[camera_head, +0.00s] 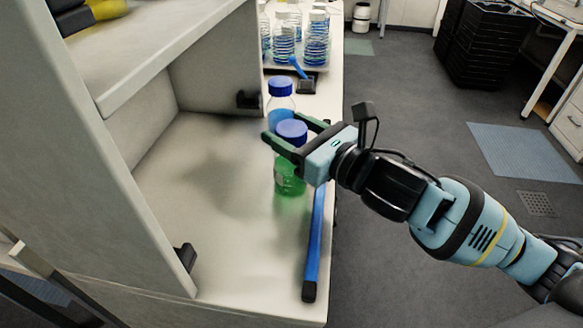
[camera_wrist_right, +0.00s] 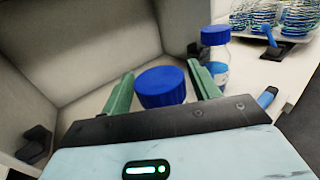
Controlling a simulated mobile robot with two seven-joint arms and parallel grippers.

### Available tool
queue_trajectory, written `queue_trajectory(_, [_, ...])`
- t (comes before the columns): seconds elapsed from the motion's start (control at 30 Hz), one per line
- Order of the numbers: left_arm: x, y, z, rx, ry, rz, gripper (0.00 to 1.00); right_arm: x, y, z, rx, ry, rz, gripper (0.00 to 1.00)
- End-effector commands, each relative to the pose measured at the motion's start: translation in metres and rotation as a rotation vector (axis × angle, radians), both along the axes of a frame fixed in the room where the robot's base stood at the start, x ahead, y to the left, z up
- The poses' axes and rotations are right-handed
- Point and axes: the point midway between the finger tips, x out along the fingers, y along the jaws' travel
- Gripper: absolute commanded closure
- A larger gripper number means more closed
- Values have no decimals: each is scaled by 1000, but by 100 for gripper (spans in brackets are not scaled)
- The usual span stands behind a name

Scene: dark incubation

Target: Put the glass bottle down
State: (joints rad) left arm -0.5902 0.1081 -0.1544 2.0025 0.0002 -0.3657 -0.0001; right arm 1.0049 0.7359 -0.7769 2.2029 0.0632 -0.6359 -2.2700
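The glass bottle (camera_head: 290,181) has a blue cap and green liquid, and it is upright over the front right part of the white bench surface (camera_head: 215,235). My right gripper (camera_head: 284,142) is around its upper part, with a green finger on each side. In the right wrist view the blue cap (camera_wrist_right: 161,87) shows between the two fingertips, close to both. The gripper looks shut on the bottle. I cannot tell whether the bottle's base touches the surface. My left gripper is not in view.
A second blue-capped bottle (camera_head: 281,96) stands just behind, also in the wrist view (camera_wrist_right: 215,58). A blue bar (camera_head: 314,245) lies along the right edge. A tray of striped flasks (camera_head: 285,45) is at the back. The surface to the left is free, under a shelf (camera_head: 160,50).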

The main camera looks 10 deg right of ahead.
Motion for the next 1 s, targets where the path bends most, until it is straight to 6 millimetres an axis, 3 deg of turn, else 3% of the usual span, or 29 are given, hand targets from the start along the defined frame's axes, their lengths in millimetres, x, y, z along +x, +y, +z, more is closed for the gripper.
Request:
queue_trajectory(0.07, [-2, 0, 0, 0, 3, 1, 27, 0, 0, 0, 0, 0, 0, 50])
queue_trajectory(0.43, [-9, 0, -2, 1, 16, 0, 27, 0, 0, 0, 1, 1, 0, 99])
queue_trajectory(0.77, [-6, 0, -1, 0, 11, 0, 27, 0, 0, 3, 1, -3, 0, 100])
queue_trajectory(1.0, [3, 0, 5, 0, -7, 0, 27, 0, 0, 20, 0, -7, 1, 100])
